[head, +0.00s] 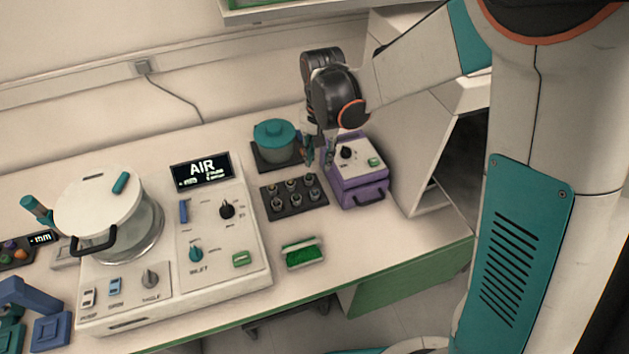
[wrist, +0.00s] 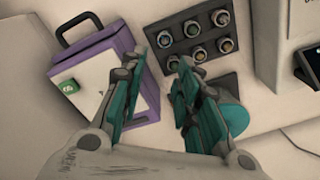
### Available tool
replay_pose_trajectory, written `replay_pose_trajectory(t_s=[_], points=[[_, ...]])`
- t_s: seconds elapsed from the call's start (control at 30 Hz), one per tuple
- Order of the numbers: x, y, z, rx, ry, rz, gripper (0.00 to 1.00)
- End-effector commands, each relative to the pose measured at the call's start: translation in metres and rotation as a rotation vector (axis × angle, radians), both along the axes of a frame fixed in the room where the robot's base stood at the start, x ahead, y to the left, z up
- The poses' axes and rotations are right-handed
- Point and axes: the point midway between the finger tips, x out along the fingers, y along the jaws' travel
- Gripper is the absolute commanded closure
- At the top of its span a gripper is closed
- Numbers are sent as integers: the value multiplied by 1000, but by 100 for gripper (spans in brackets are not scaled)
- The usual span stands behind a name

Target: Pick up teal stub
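A dark rack (head: 294,197) holds several small round stubs beyond the coater. It also shows in the wrist view (wrist: 181,45), with the stubs in two rows. My gripper (head: 319,157) points down above the bench behind the rack. Its teal fingers are spread apart and empty in the wrist view (wrist: 156,66). The fingertips show close to the rack's near edge there, with no contact visible.
A purple box (head: 362,190) with a handle stands right of the rack. A teal-lidded pot (head: 276,138) is behind it. The white AIR device (head: 225,245) is to the left. Small coloured round items (head: 10,252) sit far left.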

Motion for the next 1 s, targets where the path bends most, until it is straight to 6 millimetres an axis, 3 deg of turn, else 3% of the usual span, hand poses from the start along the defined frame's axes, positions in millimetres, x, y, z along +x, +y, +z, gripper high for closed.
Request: replay_pose_trajectory(t_s=[0.27, 0.7, 1.0], points=[[6, 14, -24, -9, 35, -20, 70], [6, 14, -98, -9, 35, -20, 70], [7, 13, -114, -9, 35, -20, 70]])
